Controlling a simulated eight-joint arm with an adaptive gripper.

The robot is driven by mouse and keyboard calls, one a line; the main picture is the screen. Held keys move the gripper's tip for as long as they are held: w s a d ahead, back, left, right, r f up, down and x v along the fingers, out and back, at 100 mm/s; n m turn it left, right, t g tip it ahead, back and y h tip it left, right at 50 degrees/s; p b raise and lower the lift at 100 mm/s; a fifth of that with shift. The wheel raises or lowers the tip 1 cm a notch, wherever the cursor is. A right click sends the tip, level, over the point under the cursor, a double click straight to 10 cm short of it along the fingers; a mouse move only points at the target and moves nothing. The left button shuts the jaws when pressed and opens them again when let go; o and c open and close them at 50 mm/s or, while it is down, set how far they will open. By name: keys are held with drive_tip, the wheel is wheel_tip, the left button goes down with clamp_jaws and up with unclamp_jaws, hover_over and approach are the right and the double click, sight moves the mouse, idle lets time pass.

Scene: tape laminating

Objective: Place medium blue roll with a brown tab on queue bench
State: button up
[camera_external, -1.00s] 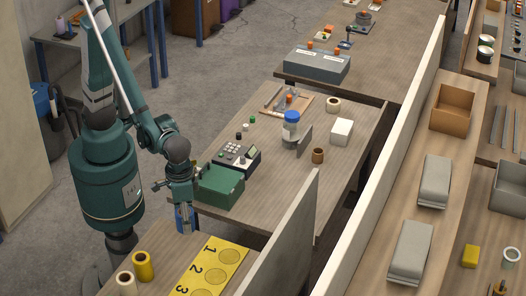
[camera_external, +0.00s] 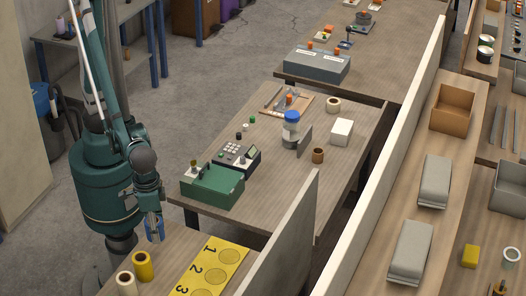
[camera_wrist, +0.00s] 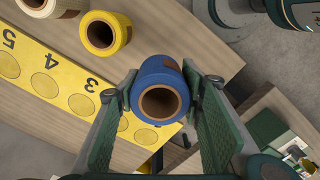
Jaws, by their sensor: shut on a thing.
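A blue roll (camera_wrist: 146,76) with a brown core is held between the two green fingers of my gripper (camera_wrist: 160,90) in the wrist view. A brown patch shows at its upper edge. In the external view my gripper (camera_external: 154,217) points down with the blue roll (camera_external: 154,230) at its tip, above or beside the left edge of the near bench (camera_external: 180,248). That bench carries a yellow strip (camera_external: 220,262) with numbered circles, which also shows in the wrist view (camera_wrist: 45,82). The visible circles are empty.
A yellow roll (camera_external: 143,266) and a cream roll (camera_external: 126,284) stand on the near bench, left of the strip. A grey upright panel (camera_external: 281,243) borders its right side. A green box (camera_external: 213,190) and a keypad device (camera_external: 236,158) sit on the bench behind.

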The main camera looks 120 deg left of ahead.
drive_tip(key=b, duration=0.1)
hover_over(161, 257)
drive_tip(key=shift+s+f, duration=0.1)
drive_tip(key=shift+f, duration=2.85)
drive_tip(key=shift+f+b, duration=0.55)
drive_tip(key=shift+f, duration=1.55)
drive_tip(key=shift+f, duration=0.2)
drive_tip(key=o, duration=0.9)
drive_tip(key=shift+r, duration=0.1)
drive_tip(key=shift+r, duration=0.1)
drive_tip(key=shift+r+p, duration=1.2)
drive_tip(key=shift+r, duration=4.85)
